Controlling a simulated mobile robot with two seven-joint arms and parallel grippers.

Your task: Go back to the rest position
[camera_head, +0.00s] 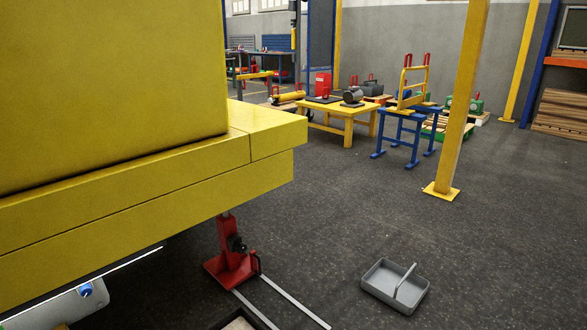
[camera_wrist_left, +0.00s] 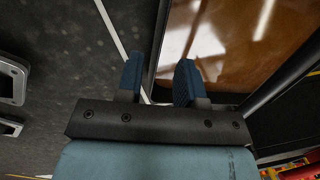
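My left gripper (camera_wrist_left: 158,80) shows in the left wrist view with its two blue fingertips apart. I see nothing held between them. In the head view neither gripper shows. A large yellow beam structure (camera_head: 150,190) fills the left side and hides what lies behind it.
A red jack stand (camera_head: 230,255) is under the yellow structure. A grey tray with a handle (camera_head: 383,298) lies on the floor. A yellow post (camera_head: 460,110), a yellow table (camera_head: 350,125) and a blue stand (camera_head: 403,140) are farther back. The floor on the right is mostly clear.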

